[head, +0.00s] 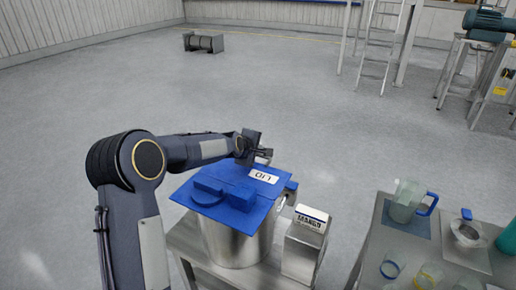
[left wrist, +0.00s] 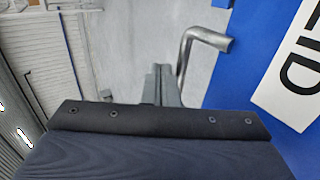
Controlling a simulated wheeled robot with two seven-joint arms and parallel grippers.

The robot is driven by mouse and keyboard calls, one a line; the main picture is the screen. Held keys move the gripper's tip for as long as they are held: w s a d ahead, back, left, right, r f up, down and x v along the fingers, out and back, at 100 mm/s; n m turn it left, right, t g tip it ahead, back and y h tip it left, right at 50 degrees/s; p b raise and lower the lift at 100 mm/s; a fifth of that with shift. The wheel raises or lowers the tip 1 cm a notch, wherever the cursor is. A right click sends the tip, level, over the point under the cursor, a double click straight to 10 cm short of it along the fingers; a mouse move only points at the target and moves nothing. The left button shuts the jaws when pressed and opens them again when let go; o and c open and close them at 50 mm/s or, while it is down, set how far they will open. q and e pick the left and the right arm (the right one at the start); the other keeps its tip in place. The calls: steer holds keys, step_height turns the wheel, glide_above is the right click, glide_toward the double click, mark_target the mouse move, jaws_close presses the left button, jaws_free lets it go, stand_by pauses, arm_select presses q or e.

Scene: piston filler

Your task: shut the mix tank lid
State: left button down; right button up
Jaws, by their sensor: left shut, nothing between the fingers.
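The mix tank (head: 238,243) is a shiny metal cylinder on a low metal stand. Its flat blue lid (head: 252,187) bears a white LID label and lies over the tank top; I cannot tell whether it is fully seated. My left gripper (head: 263,153) is at the lid's far edge, shut and empty. In the left wrist view the shut fingers (left wrist: 163,84) are just left of a bent metal handle (left wrist: 206,42), with the blue lid (left wrist: 248,75) to the right. I cannot tell whether they touch the handle. My right gripper is not in view.
A mango carton (head: 304,243) stands right of the tank. A metal table (head: 380,215) at the right holds a clear jug (head: 407,201), a metal cup (head: 466,233) and several colored rings. The floor beyond the tank is open, with a ladder (head: 378,45) at the back.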

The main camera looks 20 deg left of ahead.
arm_select(q)
steer(key=s+r, duration=0.3)
steer(key=r, duration=1.1)
steer(key=s+d+f+m+g+h, duration=0.15)
steer(key=s+m, duration=0.25)
steer(key=s, duration=0.7)
steer(key=s+d+m+g, duration=0.1)
steer(key=s+d+m, duration=0.2)
steer(key=s, duration=0.9)
steer(key=s+d+f+m+g, duration=0.1)
steer(key=s+d+f+m, duration=0.1)
steer(key=s, duration=0.4)
steer(key=s+d+f+m+g+h, duration=0.1)
steer(key=s+d+f+m, duration=0.1)
steer(key=s+f, duration=0.3)
steer(key=s+d+f+m+g, duration=0.1)
steer(key=s+f+m, duration=0.3)
steer(key=s, duration=0.5)
steer(key=shift+d, duration=0.75)
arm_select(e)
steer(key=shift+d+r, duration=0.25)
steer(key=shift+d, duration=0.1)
arm_select(q)
steer(key=shift+s, duration=0.1)
